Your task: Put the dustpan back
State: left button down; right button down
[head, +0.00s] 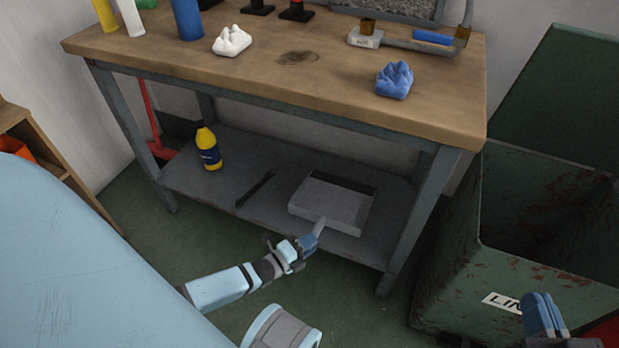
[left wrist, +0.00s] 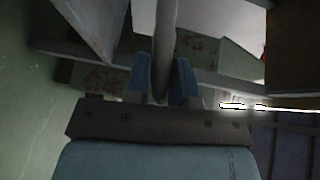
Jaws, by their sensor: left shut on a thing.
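The grey dustpan (head: 330,203) rests on or just above the lower shelf (head: 235,208) of the workbench, near its front edge, with its handle toward me. My left gripper (head: 311,240) is shut on the handle, just in front of the shelf. In the left wrist view the grey handle (left wrist: 165,45) runs up from between the blue fingers (left wrist: 161,85). The pan is not clearly seen there. My right gripper (head: 544,312) is at the bottom right, in front of the green bin, with its blue fingers close together and nothing seen between them.
White (head: 231,40) and blue (head: 394,80) lumpy cloths lie on the benchtop.

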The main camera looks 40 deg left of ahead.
pick_arm(q)
jog(key=shift+f, duration=0.6)
notch_tip(320, 180, down, 4)
jog(key=shift+r+b, duration=0.1)
jog(key=shift+b, duration=1.15)
pick_arm(e)
jog(key=shift+w+d+r+n+t+y, duration=0.15)
jog(key=shift+w+d+n+t, duration=0.15)
jog(key=shift+n, duration=0.25)
jog(key=shift+w+d+r+n+t+y, duration=0.15)
jog(key=shift+w+n+t, duration=0.15)
jog(key=shift+n, duration=0.25)
pick_arm(q)
jog(key=shift+f, duration=0.2)
jog(key=c, duration=1)
grip_release()
jog(key=shift+o, duration=0.2)
